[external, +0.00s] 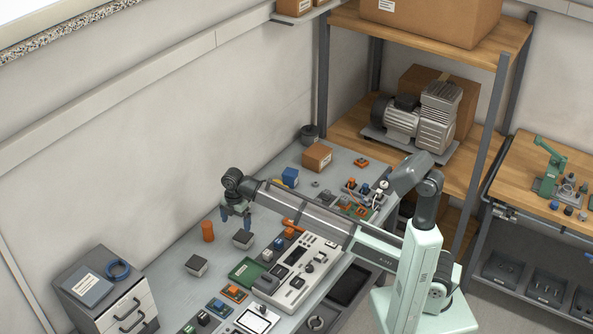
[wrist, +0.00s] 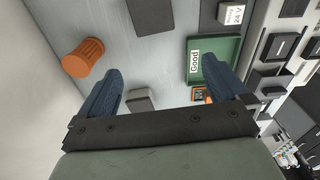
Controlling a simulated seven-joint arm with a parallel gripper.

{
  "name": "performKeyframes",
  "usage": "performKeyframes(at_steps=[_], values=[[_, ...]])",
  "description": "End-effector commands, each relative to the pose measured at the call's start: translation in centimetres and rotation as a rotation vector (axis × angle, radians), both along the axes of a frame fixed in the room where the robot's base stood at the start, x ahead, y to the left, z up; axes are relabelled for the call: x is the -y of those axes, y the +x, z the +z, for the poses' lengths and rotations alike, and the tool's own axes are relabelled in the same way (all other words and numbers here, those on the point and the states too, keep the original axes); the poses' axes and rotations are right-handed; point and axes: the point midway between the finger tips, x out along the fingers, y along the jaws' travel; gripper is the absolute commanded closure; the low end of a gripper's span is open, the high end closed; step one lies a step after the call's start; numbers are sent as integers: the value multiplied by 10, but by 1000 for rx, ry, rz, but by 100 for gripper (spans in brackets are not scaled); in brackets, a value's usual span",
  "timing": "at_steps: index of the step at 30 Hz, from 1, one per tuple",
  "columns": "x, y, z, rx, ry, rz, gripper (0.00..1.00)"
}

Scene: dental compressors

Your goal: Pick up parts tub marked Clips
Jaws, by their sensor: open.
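No label reading Clips can be made out in either view. Two small dark grey tubs with lighter tops stand on the bench, a nearer one (external: 197,265) and a farther one (external: 243,239). Their markings are not legible, so I cannot tell which is the Clips tub. My gripper (external: 236,217) is open and empty above the bench, near the farther tub. In the wrist view, a grey box (wrist: 140,101) shows between the blue fingers (wrist: 163,72), partly hidden by my gripper. A dark box (wrist: 150,16) lies at the top of that view.
An orange ribbed cylinder (wrist: 84,58) stands left of my gripper; it also shows in the external view (external: 207,231). A green tray marked Good (wrist: 226,50) and a light equipment panel (external: 298,275) lie to the right. A drawer unit (external: 105,290) stands at the lower left.

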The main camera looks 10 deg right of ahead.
Motion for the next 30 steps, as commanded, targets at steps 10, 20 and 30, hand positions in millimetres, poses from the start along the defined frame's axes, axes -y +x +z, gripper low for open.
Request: performKeyframes(at_steps=[10,20,30], values=[[18,38,-10,20,-23,30,0],[18,37,-64,19,-22,29,0],[18,38,-84,21,-21,29,0]])
